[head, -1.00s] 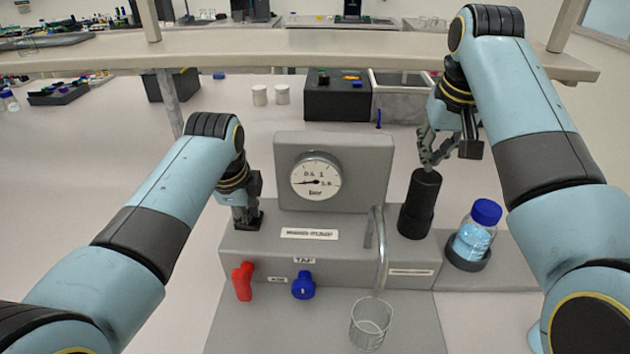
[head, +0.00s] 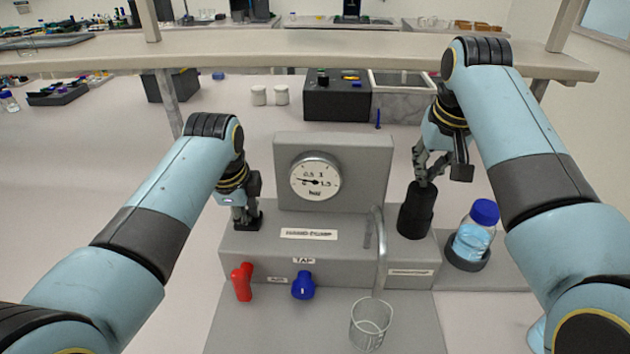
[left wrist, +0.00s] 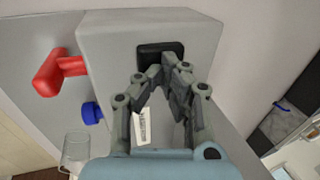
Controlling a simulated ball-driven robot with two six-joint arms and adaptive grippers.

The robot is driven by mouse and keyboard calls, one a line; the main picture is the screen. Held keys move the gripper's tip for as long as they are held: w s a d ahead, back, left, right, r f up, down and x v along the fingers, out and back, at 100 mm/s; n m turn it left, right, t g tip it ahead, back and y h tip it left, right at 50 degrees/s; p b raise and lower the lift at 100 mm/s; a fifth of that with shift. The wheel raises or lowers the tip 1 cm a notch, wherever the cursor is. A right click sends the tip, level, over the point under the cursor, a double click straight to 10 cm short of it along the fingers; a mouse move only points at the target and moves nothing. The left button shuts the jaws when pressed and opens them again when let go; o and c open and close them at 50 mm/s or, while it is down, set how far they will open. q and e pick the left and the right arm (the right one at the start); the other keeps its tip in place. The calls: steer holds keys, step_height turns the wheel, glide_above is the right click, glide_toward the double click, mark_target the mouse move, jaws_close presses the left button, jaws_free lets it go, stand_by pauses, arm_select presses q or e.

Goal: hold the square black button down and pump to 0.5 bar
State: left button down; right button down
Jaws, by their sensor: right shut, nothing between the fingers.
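The square black button (head: 257,221) sits on the left of the grey pump housing (head: 262,245). It also shows in the left wrist view (left wrist: 152,50). My left gripper (head: 242,220) is shut, fingertips together at the button; how far the button is pressed cannot be seen. The black pump cylinder (head: 415,214) stands on the right of the housing. My right gripper (head: 424,183) is shut and empty, its fingertips on the cylinder's top. The round white gauge (head: 315,178) has its needle pointing left, between 0 and 0.5.
A red handle (head: 242,283) and a blue tap knob (head: 303,286) are on the housing's front. A bent metal spout (head: 379,250) hangs over a glass beaker (head: 370,324). A blue-capped bottle (head: 474,235) stands at the right, close to my right arm.

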arm_select(q)
steer(key=shift+f, duration=0.1)
arm_select(e)
steer(key=shift+f, duration=0.95)
steer(key=shift+r, duration=2.85)
steer(key=shift+f, duration=0.1)
steer(key=shift+r, duration=0.25)
step_height(320, 180, up, 4)
steer(key=shift+f, duration=0.1)
stand_by(0.6)
arm_select(q)
steer(key=shift+r, duration=3.55)
